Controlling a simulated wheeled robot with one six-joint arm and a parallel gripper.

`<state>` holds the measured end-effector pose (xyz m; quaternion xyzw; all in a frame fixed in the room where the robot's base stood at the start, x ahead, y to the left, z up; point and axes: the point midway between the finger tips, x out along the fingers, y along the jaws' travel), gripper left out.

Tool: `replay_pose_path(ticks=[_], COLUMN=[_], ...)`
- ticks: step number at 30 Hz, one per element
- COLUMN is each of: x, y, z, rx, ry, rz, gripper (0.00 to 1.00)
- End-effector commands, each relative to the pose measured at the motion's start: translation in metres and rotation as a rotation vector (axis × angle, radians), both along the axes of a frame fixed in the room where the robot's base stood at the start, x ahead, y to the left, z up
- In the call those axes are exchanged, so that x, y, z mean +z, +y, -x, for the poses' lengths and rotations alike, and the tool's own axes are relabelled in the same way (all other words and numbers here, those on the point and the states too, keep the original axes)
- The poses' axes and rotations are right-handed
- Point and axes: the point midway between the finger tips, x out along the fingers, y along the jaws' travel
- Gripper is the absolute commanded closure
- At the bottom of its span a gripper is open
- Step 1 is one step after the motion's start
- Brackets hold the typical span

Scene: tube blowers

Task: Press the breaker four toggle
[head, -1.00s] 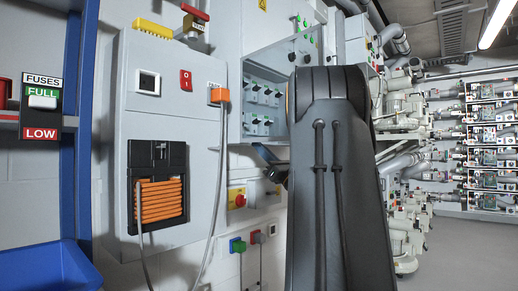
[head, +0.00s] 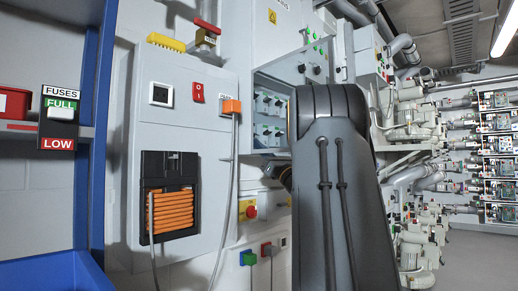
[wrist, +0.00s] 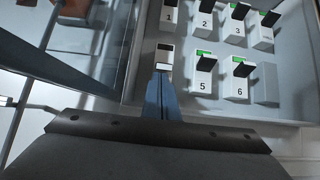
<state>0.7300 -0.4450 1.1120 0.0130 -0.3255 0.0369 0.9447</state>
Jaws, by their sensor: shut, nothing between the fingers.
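The breaker panel is an open grey box (head: 255,95) with white breakers and dark toggles, partly hidden by my arm in the head view. In the wrist view, breakers 1 (wrist: 169,17), 2 (wrist: 205,22), 5 (wrist: 203,80) and 6 (wrist: 237,86) have black toggles and readable numbers. A white breaker (wrist: 166,50) left of 5 sits where four fits the numbering; its number and lower part are hidden by my fingers. My gripper (wrist: 161,75) is shut and empty, its blue fingers reaching up to this breaker. I cannot tell whether they touch it.
A grey cabinet (head: 215,75) with a coiled orange cable (head: 172,210) stands left of the panel, and a grey cable (head: 232,180) hangs from its orange plug (head: 232,106). A blue shelf frame (head: 97,130) stands further left. Open floor (head: 475,245) shows at right.

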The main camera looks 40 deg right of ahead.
Motion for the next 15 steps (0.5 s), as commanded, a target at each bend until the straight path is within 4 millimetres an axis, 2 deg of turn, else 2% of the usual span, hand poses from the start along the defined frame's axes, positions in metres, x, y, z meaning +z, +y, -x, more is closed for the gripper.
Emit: replay_pose_path(ticks=[15], x=[0.0062], y=[-0.0004], z=[0.0061], rx=[-0.001], ry=[0.000], rz=[0.001], gripper=[1.00])
